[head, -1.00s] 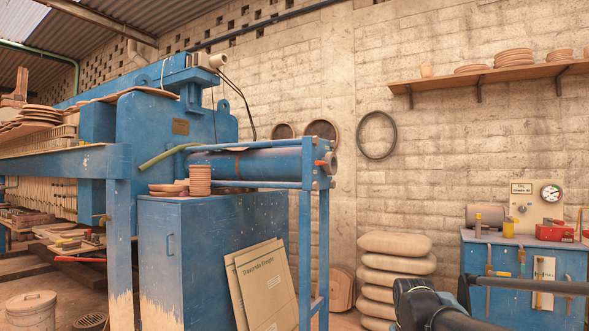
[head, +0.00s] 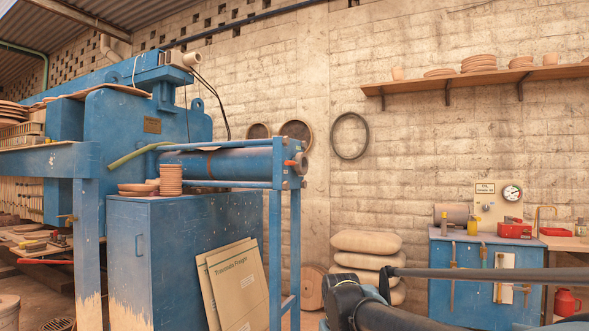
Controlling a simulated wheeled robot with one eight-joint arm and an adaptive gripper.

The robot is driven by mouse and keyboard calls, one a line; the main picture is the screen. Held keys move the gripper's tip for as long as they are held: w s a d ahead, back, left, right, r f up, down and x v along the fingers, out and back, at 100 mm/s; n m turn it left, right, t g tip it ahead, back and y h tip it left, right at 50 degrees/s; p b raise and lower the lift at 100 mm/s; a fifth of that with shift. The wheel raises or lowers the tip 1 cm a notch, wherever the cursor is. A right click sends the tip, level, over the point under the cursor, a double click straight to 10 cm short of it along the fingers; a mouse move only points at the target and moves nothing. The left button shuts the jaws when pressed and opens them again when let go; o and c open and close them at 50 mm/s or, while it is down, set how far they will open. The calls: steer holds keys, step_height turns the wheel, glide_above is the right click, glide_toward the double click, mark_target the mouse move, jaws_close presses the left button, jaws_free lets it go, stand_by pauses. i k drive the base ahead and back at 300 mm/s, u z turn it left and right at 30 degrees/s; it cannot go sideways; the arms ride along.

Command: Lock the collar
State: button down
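The blue filter press (head: 150,115) fills the left half of the head view. Its blue horizontal cylinder (head: 225,163) runs right into a blue end frame (head: 278,160). A grey round end (head: 301,164) with a small orange piece (head: 290,163) sticks out past that frame. I cannot tell which part is the collar, or whether it is locked. My dark arm shows at the bottom, right of the press and well apart from the cylinder. My gripper's fingers do not show.
A blue cabinet (head: 185,255) stands under the cylinder, with cardboard sheets (head: 240,290) leaning on it. Stacked sacks (head: 366,243) stand by the wall. A blue bench (head: 455,300) with a gauge panel (head: 487,205) is at right. A wooden shelf (head: 470,80) hangs above.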

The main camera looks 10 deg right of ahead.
mark_target(301, 160)
steer(key=i, duration=0.95)
steer(key=z, duration=0.1)
